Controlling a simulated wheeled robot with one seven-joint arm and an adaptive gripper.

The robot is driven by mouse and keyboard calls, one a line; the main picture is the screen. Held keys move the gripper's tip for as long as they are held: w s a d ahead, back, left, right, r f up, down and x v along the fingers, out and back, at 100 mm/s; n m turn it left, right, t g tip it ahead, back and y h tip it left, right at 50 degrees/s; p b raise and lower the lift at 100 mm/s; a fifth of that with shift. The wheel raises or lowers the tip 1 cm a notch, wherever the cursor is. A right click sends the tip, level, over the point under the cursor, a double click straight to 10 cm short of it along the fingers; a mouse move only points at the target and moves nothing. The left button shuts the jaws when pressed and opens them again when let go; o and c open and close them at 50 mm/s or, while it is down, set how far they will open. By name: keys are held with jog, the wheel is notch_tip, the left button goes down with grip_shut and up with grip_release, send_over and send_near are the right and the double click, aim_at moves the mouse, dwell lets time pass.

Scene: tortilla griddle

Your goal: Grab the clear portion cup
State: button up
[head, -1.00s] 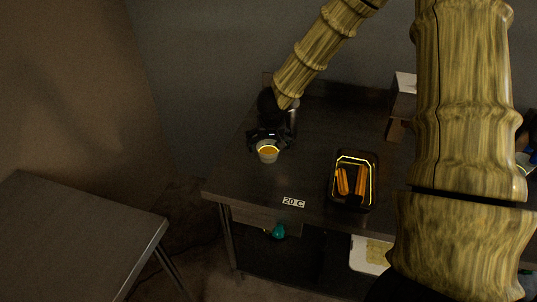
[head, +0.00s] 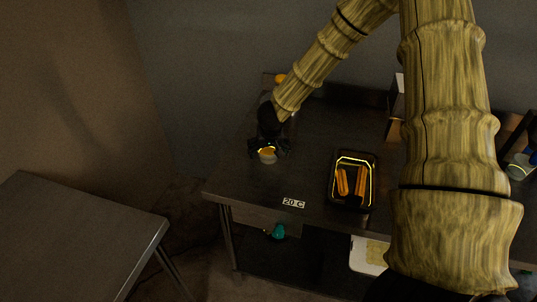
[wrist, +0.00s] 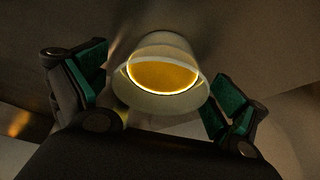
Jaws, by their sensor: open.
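The clear portion cup (head: 267,157) stands on the dark table near its left end, with orange-yellow contents inside. In the wrist view the cup (wrist: 150,100) is see-through, with a bright ring around the yellow contents, and sits between my two fingers. My gripper (head: 269,148) is open, reaching down at the cup from behind in the head view. I cannot tell whether a finger touches the cup.
A black tray (head: 337,203) with orange sticks lies to the right on the dark table (head: 235,180). A "20 C" label (head: 293,203) is at the front edge. An orange item (head: 280,78) shows behind my gripper. Another table (head: 75,240) stands at the lower left.

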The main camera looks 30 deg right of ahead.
jog(key=c, duration=1.2)
jog(key=shift+r+p, duration=0.25)
jog(key=shift+p, duration=0.2)
